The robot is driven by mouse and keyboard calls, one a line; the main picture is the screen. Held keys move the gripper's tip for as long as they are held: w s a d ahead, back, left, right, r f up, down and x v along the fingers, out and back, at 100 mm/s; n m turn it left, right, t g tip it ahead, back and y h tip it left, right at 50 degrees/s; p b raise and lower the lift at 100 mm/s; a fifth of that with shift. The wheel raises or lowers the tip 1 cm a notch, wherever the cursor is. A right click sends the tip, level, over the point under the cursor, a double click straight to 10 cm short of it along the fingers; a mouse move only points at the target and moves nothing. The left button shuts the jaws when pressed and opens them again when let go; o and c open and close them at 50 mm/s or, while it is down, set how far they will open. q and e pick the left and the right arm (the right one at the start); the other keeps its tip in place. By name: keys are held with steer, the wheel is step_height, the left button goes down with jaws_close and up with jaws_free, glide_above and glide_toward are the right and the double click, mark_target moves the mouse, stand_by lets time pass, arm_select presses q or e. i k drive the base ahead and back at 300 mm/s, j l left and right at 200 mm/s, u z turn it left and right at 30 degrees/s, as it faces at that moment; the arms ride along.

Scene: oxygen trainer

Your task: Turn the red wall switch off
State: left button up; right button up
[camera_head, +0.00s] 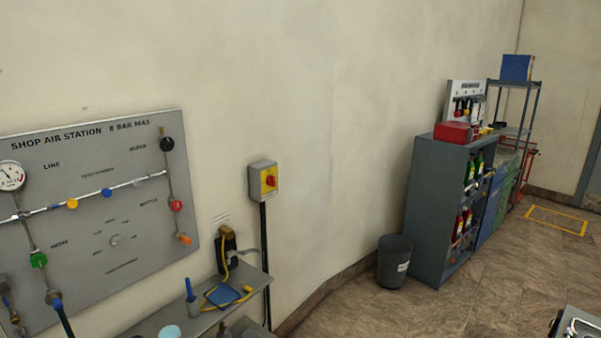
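The red wall switch (270,181) is a small red rotary knob on a yellow plate. It sits on the front of a grey box (256,178) fixed to the pale wall, right of the air station panel. A dark cable or conduit runs down from the box. The knob is small in the picture, and I cannot tell its position. Neither of my grippers shows in the head view.
The shop air panel (95,205) with gauge and coloured valves is at left. Below the switch, a shelf (190,318) holds a blue pad and yellow cord. A bin (395,265) and grey cabinet (430,215) stand at right. Floor between is clear.

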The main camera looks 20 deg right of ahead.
mark_target(270, 182)
steer(key=i+j+z, duration=0.1)
steer(key=i, duration=0.35)
steer(key=i+j+z, duration=0.15)
steer(key=i, duration=0.25)
